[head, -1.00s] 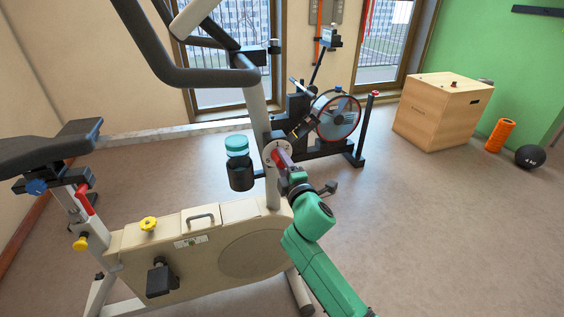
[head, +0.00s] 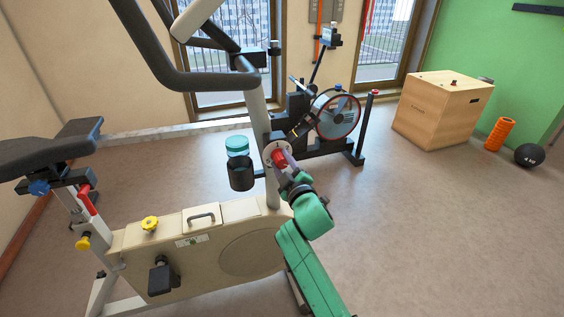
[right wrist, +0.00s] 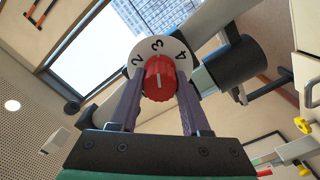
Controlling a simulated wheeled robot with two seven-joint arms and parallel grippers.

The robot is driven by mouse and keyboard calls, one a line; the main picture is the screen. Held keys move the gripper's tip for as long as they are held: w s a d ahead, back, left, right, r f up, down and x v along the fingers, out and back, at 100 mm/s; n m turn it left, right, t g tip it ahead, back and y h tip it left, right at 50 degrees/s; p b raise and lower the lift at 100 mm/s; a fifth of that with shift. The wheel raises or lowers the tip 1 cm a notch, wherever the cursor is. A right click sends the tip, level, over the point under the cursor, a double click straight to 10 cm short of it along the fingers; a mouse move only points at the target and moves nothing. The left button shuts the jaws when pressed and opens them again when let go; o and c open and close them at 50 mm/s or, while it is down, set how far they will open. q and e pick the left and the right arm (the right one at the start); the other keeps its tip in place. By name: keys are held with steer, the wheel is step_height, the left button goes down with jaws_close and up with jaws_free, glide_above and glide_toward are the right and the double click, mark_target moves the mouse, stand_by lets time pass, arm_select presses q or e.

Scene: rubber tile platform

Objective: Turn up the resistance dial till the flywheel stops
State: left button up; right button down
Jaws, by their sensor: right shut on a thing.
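The resistance dial (right wrist: 159,77) is a red ribbed knob with a white pointer line, on a round white scale plate (right wrist: 180,50) that shows 2, 3 and 4. In the right wrist view the line points close to the 3. The dial sits on the exercise bike's post, and its red also shows in the head view (head: 279,157). My right gripper (head: 285,165) is shut on the dial, one finger on each side. The bike's beige housing (head: 180,255) has a round panel on its side. I see no bare flywheel on this bike, so its motion cannot be told. My left gripper is out of view.
A cup holder (head: 240,175) with a teal-lidded container (head: 237,146) is left of the dial. Handlebars (head: 200,77) are above. Behind stands another machine with a red-rimmed wheel (head: 337,116). A wooden box (head: 440,112), orange roller (head: 500,135) and black ball (head: 529,155) are at right.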

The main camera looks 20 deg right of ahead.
steer(key=shift+f, duration=0.1)
steer(key=shift+c, duration=1.9)
jaws_free()
steer(key=shift+s, duration=0.15)
steer(key=s, duration=1.4)
steer(key=shift+s+d, duration=0.15)
steer(key=shift+d, duration=0.3)
